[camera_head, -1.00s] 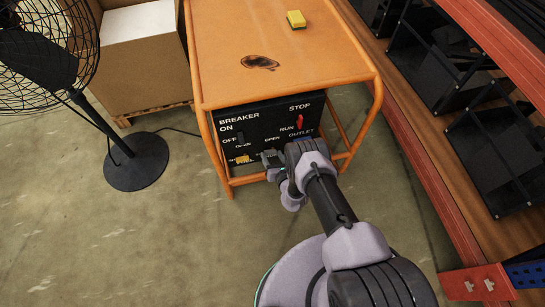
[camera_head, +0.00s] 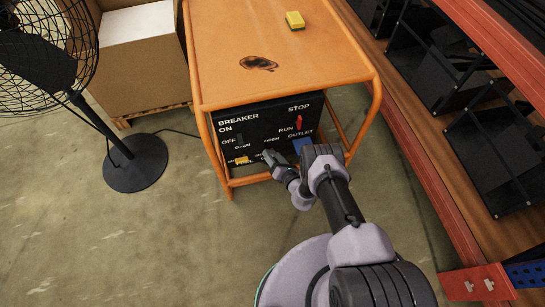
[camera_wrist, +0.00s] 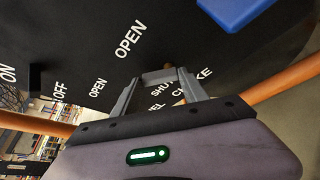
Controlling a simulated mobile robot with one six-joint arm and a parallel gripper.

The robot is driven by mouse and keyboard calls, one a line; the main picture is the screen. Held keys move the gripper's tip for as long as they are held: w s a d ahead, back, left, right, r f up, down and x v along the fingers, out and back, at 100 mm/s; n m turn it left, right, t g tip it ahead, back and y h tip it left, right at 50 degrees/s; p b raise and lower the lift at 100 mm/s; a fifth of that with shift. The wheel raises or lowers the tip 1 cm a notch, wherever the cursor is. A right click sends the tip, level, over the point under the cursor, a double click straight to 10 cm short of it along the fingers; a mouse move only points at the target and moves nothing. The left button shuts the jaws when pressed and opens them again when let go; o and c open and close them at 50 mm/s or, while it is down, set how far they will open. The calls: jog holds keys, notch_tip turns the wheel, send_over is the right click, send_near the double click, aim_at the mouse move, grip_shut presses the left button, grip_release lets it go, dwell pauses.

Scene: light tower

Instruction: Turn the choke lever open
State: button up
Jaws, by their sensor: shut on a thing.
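The black control panel (camera_head: 262,117) is on the front of the orange generator (camera_head: 225,45). My gripper (camera_head: 268,156) is at the panel's lower middle, below the word OPEN, with its body running down to the right. In the wrist view my gripper (camera_wrist: 158,82) has its two fingers on either side of a small choke lever (camera_wrist: 158,75), shut on it, beside the words SHUT and CHOKE. Only the lever's end shows between the fingers; its exact angle is hard to tell. In the head view the lever is hidden by the gripper.
A yellow fuel lever (camera_head: 242,160) sits left of my gripper. A blue outlet (camera_head: 301,145) and a red switch (camera_head: 299,122) are to the right. Orange frame tubes surround the panel. A black fan (camera_head: 135,165) stands left, and a shelf (camera_head: 440,150) is on the right.

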jog(key=shift+d+m+y, duration=0.2)
jog(key=shift+m+y, duration=0.4)
jog(key=shift+m, duration=0.4)
jog(key=o, duration=1.4)
jog(key=p+v, duration=0.4)
jog(key=v, duration=1.3)
jog(key=shift+s+d+f, duration=0.1)
jog(key=shift+s+d, duration=0.1)
